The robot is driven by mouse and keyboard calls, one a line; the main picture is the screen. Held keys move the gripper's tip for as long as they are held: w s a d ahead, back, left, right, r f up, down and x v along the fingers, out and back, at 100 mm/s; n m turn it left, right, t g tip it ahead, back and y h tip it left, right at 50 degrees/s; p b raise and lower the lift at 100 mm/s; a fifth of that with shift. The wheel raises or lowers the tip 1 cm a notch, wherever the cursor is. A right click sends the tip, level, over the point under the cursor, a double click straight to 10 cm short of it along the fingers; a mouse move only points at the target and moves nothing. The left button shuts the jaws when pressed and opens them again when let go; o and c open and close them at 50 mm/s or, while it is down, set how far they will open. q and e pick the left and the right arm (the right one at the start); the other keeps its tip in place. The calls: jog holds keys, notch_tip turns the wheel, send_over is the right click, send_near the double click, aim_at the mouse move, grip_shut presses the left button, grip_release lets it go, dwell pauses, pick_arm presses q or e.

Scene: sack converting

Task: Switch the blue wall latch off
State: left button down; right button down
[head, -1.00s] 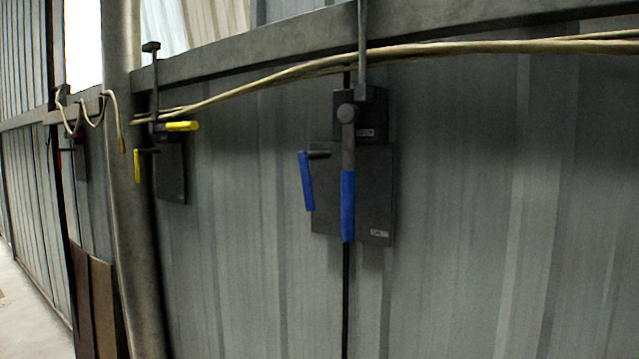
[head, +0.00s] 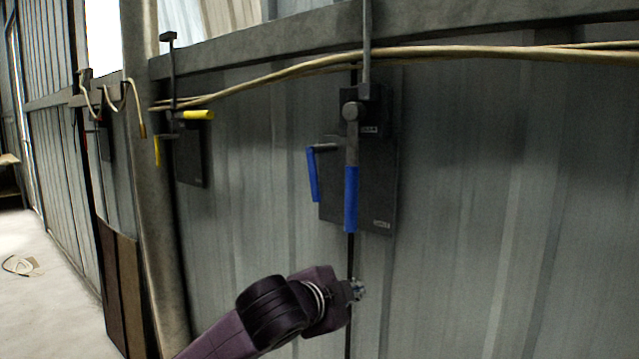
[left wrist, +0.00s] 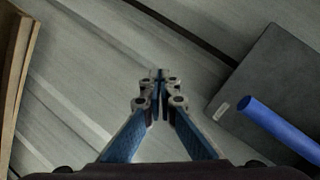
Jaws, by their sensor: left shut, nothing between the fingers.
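The blue wall latch (head: 351,198) is a dark box on the corrugated wall with two blue-sleeved handles. The longer handle hangs straight down from a round pivot at the top. A shorter blue handle (head: 313,175) hangs to its left. My left gripper (head: 358,289) is below the latch, apart from it, with its arm coming in from the lower left. In the left wrist view its fingers (left wrist: 160,78) are closed together and empty. A blue handle (left wrist: 278,130) and the dark plate (left wrist: 268,85) show to their right. My right gripper is not in view.
A similar latch with yellow handles (head: 198,115) hangs further left, beside a grey post (head: 158,230). Pale cables (head: 450,53) run across the wall above the blue latch. The wall right of it is clear. Brown boards (head: 120,280) lean at the left.

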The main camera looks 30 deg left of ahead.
aim_at(318, 187)
pick_arm(q)
jog(key=s+a+r+m+t+y, duration=0.1)
jog(key=s+r, duration=0.2)
jog(key=r, duration=0.4)
jog(key=s+a+r+m+t+p, duration=0.1)
jog(key=s+r, duration=0.3)
jog(key=r, duration=0.3)
jog(key=s+a+r+m+t+y, duration=0.1)
jog(key=s+r+t, duration=0.15)
jog(key=r, duration=0.35)
jog(key=shift+g, duration=0.45)
jog(key=w+a+p, duration=0.1)
jog(key=w+p, duration=0.2)
jog(key=p, duration=0.1)
jog(key=w+a+p, duration=0.2)
jog(key=w+p, duration=0.1)
jog(key=w+a+p, duration=0.2)
jog(key=w+p, duration=0.1)
jog(key=p, duration=0.1)
jog(key=shift+f+p, duration=0.3)
jog(key=shift+f, duration=0.05)
jog(key=shift+w, duration=0.1)
jog(key=shift+w, duration=0.15)
